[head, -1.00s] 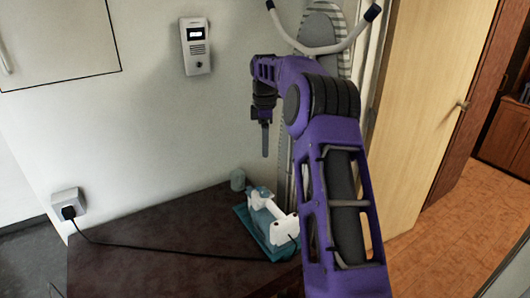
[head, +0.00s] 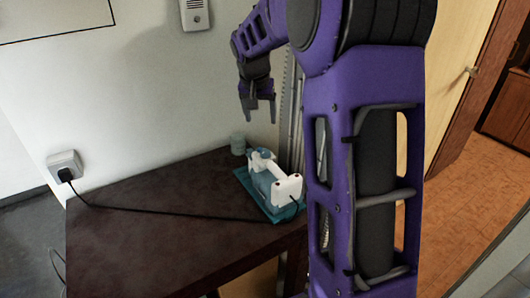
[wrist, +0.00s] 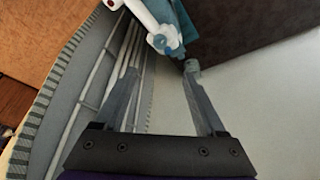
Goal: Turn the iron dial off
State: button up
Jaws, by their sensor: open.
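The iron (head: 288,188), white with a blue-grey body, lies on a teal base (head: 286,212) at the right end of the dark table. My gripper (head: 259,118) is above the iron and slightly to its left in the head view, pointing down, open and empty. In the wrist view the iron (wrist: 150,18) shows at the top, beyond the open fingers (wrist: 160,75), with a small blue part (wrist: 165,44) at its near end. I cannot tell for certain which part is the dial. Nothing touches the iron.
A black cord runs across the table (head: 160,190) to a wall socket (head: 65,165). An ironing board (wrist: 75,65) stands close beside my gripper.

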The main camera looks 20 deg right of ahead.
aim_at(265, 151)
jog(key=b+x, duration=0.1)
jog(key=x, duration=1.6)
jog(key=shift+f, duration=0.2)
grip_shut()
